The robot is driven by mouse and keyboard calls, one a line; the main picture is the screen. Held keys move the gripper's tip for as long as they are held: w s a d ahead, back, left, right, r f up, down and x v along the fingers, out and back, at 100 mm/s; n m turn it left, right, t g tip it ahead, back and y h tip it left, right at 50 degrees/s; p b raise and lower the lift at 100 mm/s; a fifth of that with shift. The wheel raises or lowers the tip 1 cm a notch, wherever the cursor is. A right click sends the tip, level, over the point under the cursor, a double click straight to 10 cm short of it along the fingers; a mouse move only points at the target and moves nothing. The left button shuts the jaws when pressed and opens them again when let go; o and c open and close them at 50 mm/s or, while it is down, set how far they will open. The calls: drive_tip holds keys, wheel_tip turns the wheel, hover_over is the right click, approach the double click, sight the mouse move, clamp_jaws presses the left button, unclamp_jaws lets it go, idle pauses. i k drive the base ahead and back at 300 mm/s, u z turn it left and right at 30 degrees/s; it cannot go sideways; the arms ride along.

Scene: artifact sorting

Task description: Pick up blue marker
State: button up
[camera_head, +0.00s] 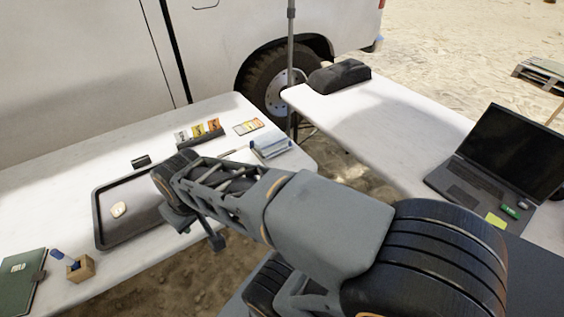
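A small dark blue, marker-like item (57,254) lies at the lower left of the left table, next to a small open cardboard box (81,270). Something blue shows in the box, too small to make out. Another thin blue edge shows by a pale notepad or case (271,146) at the table's right end; I cannot tell whether it is a marker. My gripper (201,231) hangs at the front edge of the left table, right of the dark tray and well right of the box. My arm hides part of it, and its opening is not clear.
The dark tray (99,222) holds a small pale artifact (119,209). A green book (22,279) lies far left. Labelled cards (199,133) and a small black item (141,161) are behind. The right table (393,118) carries a laptop (508,160). A white vehicle stands behind.

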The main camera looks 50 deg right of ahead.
sight(56, 254)
drive_tip(key=u, duration=0.85)
drive_tip(key=k, duration=1.2)
drive_tip(key=z, duration=0.6)
drive_tip(key=i, duration=0.75)
drive_tip(key=u, duration=0.5)
drive_tip(key=i, duration=0.8)
drive_tip(key=u, duration=0.75)
